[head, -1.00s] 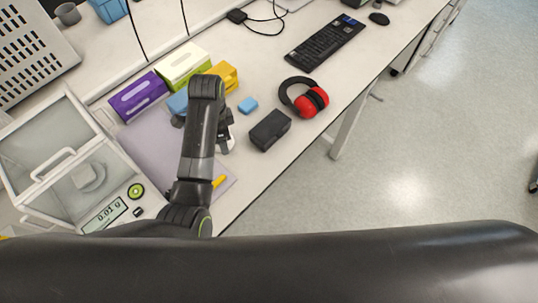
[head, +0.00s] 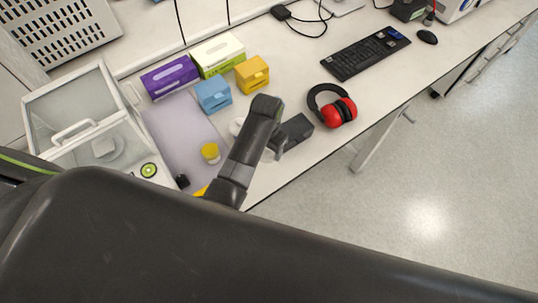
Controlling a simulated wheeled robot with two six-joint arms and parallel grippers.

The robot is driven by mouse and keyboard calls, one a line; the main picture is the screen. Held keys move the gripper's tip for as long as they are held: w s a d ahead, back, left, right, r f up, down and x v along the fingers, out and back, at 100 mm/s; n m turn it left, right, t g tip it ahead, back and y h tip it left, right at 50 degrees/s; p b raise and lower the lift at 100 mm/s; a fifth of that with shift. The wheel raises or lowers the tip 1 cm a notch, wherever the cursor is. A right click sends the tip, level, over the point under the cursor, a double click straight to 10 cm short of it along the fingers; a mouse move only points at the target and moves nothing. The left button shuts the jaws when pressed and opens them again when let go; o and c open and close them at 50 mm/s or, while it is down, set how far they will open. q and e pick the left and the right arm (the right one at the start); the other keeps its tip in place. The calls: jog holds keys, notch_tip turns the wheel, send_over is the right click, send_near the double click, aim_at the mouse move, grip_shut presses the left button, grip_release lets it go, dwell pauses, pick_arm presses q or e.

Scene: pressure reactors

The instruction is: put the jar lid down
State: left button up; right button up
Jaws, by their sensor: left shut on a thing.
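My left gripper (head: 275,149) hangs from the dark arm link at the middle of the head view, over the bench by the near left side of the black box (head: 296,131). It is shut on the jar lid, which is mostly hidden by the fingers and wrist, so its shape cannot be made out. A small pale container with a yellow top (head: 211,153) stands on the grey mat (head: 178,128), left of my arm. A white round thing (head: 236,126) shows partly behind my arm. My right gripper is not in view.
A glass-walled balance (head: 75,128) stands at left. Purple (head: 170,77) and green-white (head: 218,54) boxes, a blue box (head: 213,95) and a yellow box (head: 252,74) line the back. Red earmuffs (head: 341,111) and a keyboard (head: 366,53) lie to the right. The front bench edge is close.

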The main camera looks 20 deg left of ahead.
aim_at(268, 152)
pick_arm(q)
jog(key=shift+f, duration=2.6)
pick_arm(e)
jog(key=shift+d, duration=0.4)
pick_arm(q)
jog(key=shift+f, duration=0.1)
jog(key=o, duration=1)
jog(key=shift+c, duration=0.2)
notch_tip(268, 152, up, 12)
jog(key=shift+r, duration=0.15)
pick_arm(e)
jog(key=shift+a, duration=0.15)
